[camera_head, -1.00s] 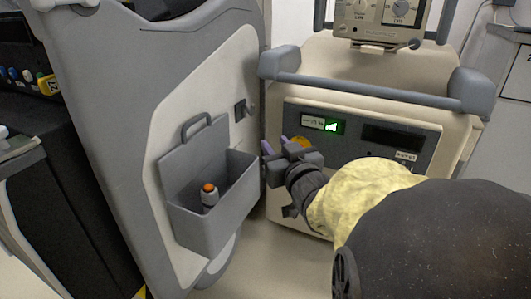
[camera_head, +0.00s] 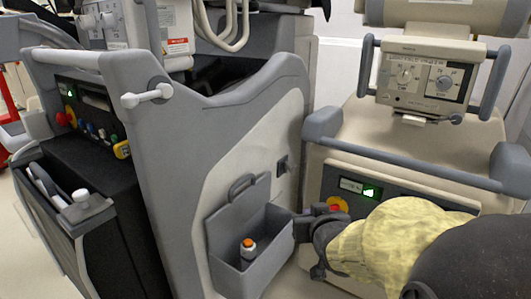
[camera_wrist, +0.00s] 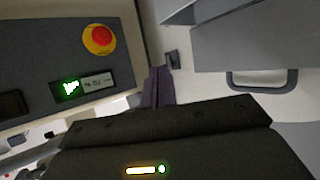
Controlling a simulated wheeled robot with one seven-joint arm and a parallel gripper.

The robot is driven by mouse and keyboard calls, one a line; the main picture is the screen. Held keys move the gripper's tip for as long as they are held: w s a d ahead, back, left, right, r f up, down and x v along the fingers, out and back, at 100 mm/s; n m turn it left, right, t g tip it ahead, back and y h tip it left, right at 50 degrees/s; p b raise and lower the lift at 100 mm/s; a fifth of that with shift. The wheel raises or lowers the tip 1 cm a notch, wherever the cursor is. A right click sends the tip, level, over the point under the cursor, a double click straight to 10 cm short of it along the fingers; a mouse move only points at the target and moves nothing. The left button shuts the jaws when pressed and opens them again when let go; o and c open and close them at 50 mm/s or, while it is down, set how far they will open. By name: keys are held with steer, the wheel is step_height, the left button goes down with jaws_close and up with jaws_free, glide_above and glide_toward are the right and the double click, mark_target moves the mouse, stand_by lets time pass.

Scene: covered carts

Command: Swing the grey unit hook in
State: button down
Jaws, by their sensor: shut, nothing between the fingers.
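The grey unit (camera_head: 165,150) stands on the left and centre in the head view. A pale T-shaped hook (camera_head: 147,96) sticks out from a round grey mount at its upper near corner. A small dark bracket (camera_head: 282,165) sits on its pale side panel; it also shows in the wrist view (camera_wrist: 172,60). I cannot tell for certain which one the task means. My gripper (camera_head: 300,216) is beside the right edge of the unit's bin, below the bracket and well away from the pale hook. Its fingers (camera_wrist: 157,87) are together and empty; their tips are hard to make out in the head view.
The grey bin (camera_head: 268,268) with a raised handle holds an orange-topped bottle (camera_head: 248,249). The beige cart (camera_head: 425,135) stands close on the right, with a blue-grey rail and a red button (camera_wrist: 101,37) on yellow. The gap between the units is narrow.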

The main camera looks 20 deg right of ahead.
steer(key=s+a+r+n+g+y+p, duration=0.1)
steer(key=s+a+r+g+y+p, duration=0.1)
steer(key=s+a+g+p, duration=0.7)
steer(key=s+r+g+p, duration=0.1)
steer(key=p, duration=0.5)
steer(key=shift+s+a+n+p, duration=0.3)
steer(key=shift+p, duration=0.05)
steer(key=shift+w, duration=0.1)
